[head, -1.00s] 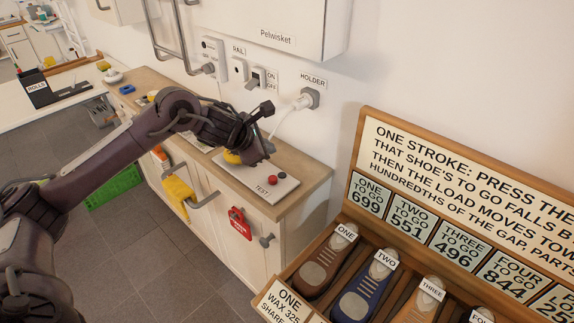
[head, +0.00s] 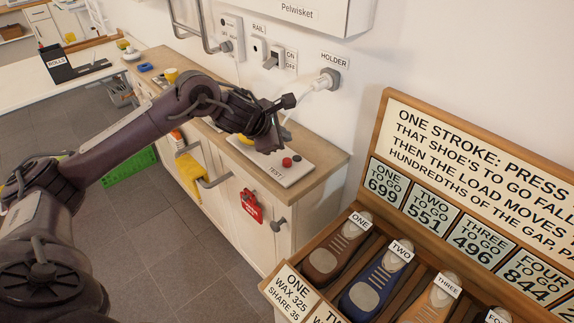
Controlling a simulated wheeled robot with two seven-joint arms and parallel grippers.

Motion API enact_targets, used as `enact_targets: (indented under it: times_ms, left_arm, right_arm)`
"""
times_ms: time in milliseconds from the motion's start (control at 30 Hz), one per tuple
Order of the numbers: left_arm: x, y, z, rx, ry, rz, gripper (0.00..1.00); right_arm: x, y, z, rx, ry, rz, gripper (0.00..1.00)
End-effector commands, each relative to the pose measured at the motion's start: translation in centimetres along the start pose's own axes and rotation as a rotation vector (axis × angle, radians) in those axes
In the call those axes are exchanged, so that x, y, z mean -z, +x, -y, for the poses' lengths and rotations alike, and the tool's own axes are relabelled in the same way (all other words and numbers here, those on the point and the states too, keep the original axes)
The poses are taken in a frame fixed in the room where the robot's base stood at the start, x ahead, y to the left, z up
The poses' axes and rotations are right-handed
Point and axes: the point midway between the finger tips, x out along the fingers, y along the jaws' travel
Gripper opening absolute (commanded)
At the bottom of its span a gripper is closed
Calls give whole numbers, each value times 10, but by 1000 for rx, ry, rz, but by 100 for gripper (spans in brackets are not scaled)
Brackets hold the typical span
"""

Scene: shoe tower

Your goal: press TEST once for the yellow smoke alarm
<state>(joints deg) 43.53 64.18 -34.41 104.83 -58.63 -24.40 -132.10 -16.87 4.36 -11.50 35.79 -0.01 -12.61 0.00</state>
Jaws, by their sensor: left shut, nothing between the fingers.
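A pale plate (head: 292,175) marked TEST lies on the wooden counter, with a red button (head: 287,162) and a small dark knob (head: 296,158) at its right end. A yellow thing (head: 246,139), perhaps the yellow smoke alarm, sits at the plate's left part, mostly hidden behind my left gripper (head: 268,149). My left gripper is shut and empty, pointing down over the plate, up and left of the red button. I cannot tell whether its tips touch anything. My right gripper is not in view.
A wall cabinet (head: 290,12), switches (head: 275,60) and a white plug (head: 325,80) are behind the counter (head: 325,165). A yellow cloth (head: 188,172) and red tag (head: 251,205) hang in front. A shoe rack (head: 380,130) stands at right.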

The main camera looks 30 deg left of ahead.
Motion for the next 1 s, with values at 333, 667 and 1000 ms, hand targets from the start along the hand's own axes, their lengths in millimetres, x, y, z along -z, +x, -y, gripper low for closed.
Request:
enact_targets:
  times_ms: [333, 667, 1000]
  left_arm:
    - [24, 32, 24, 0, -1, 0, 0]
    - [24, 33, 24, 0, -1, 0, 0]
    - [24, 33, 24, 0, -1, 0, 0]
  right_arm:
    - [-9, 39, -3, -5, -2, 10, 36]
    - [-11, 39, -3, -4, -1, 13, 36]
    - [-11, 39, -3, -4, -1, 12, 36]
